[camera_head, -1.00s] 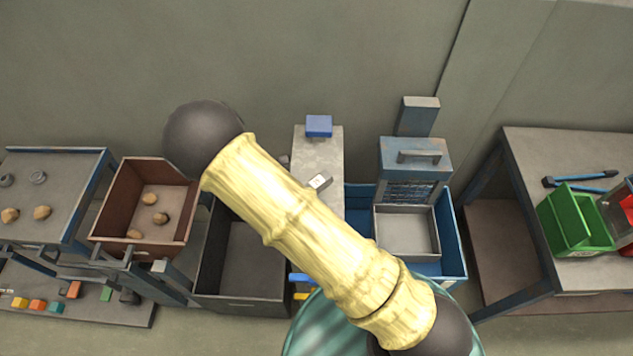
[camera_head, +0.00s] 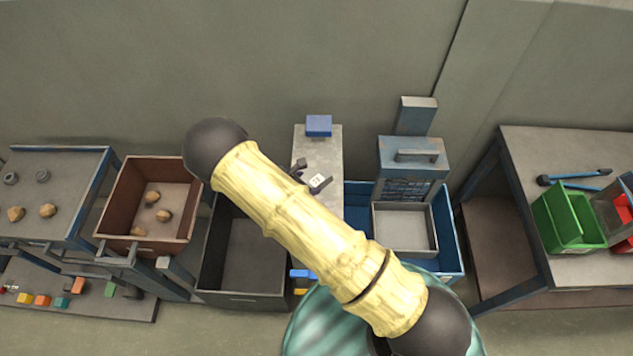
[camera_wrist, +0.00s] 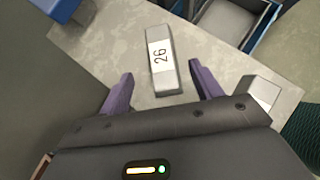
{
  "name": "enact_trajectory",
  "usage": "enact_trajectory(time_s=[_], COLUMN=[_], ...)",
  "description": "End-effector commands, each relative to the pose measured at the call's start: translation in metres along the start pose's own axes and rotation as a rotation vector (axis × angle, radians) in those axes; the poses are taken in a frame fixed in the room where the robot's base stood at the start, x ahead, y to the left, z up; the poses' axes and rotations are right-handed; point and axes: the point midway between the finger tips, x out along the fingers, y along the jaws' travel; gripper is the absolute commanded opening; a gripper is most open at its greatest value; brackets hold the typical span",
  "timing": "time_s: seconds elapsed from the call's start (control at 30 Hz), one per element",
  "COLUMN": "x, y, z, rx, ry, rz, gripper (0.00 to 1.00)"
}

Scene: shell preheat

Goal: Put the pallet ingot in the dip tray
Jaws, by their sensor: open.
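A grey ingot with a white label reading 26 (camera_wrist: 162,72) lies on the pale grey bench top (camera_wrist: 100,45); it also shows in the head view (camera_head: 318,183). My gripper (camera_wrist: 160,69) is open, with a purple finger on either side of the ingot's near part; whether they touch it is not clear. In the head view my arm hides most of the gripper. A second grey block (camera_wrist: 262,93) lies to the right in the wrist view. The shallow grey tray (camera_head: 404,252), apparently the dip tray, looks empty and sits right of the bench.
A blue block (camera_head: 319,125) sits at the bench's far end. A blue handled machine (camera_head: 412,158) stands behind the tray, within a blue bin (camera_head: 449,240). A dark open bin (camera_head: 240,298) is left of the bench. A table (camera_head: 535,160) stands right.

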Motion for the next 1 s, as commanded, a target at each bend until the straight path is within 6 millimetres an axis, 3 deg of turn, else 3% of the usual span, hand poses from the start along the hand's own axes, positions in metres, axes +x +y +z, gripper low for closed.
enact_trajectory(time_s=[0.4,0.97,1.0], x=[0.042,0.044,0.044], y=[-0.003,-0.003,-0.003], z=[0.004,0.003,0.003], rx=[0.0,-0.001,-0.001], ry=[-0.001,0.0,0.0], rz=[-0.001,0.0,0.0], gripper=[0.65,0.65,0.59])
